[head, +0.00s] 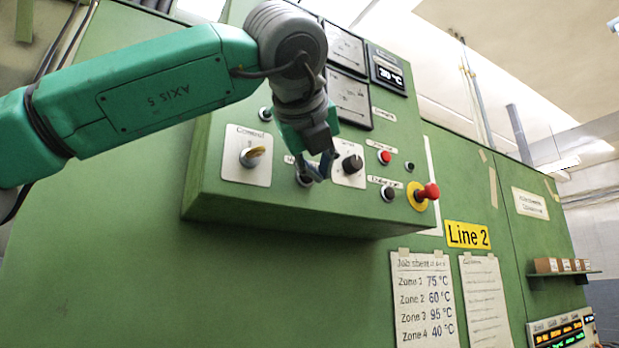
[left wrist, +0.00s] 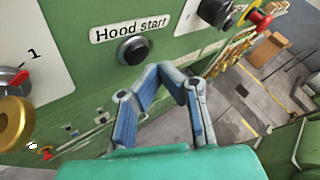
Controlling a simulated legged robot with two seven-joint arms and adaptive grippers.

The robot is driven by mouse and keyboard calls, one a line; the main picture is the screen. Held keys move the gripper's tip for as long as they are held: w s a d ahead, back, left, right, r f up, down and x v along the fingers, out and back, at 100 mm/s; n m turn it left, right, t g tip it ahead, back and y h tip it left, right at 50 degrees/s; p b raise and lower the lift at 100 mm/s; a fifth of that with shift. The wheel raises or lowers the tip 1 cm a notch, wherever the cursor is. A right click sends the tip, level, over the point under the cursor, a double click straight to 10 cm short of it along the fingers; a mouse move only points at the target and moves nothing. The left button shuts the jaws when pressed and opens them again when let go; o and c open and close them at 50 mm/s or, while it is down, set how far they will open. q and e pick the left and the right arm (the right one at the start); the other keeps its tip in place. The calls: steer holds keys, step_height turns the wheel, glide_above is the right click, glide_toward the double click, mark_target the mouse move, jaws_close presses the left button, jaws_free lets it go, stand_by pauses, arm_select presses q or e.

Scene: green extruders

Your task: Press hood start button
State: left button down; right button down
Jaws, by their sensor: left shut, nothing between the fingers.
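The hood start button is a round black push button (left wrist: 132,50) under a white "Hood start" label (left wrist: 129,29) in the left wrist view. In the head view the button (head: 304,180) is partly hidden behind my gripper. My left gripper (head: 326,170) is shut and empty, in front of the green control box (head: 225,196). In the left wrist view the gripper's blue-padded fingers (left wrist: 163,72) meet at the tips, just below and right of the button. I cannot tell whether they touch the panel. My right gripper is not in view.
A small shelf with boxes (head: 546,265) is at right.

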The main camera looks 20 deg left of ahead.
arm_select(q)
steer(key=shift+a, duration=0.1)
steer(key=shift+w+a, duration=0.2)
steer(key=shift+a, duration=0.05)
steer(key=shift+w+a+r, duration=0.1)
steer(key=shift+w+a, duration=0.1)
steer(key=shift+a, duration=0.1)
stand_by(0.8)
steer(key=shift+s+d, duration=0.1)
steer(key=shift+d, duration=0.05)
steer(key=shift+s+d+b, duration=0.4)
steer(key=shift+d+b, duration=0.05)
steer(key=shift+d, duration=0.1)
stand_by(0.3)
steer(key=s+d, duration=0.1)
steer(key=d, duration=0.1)
steer(key=s+d+b, duration=0.1)
steer(key=s+d, duration=0.1)
stand_by(0.4)
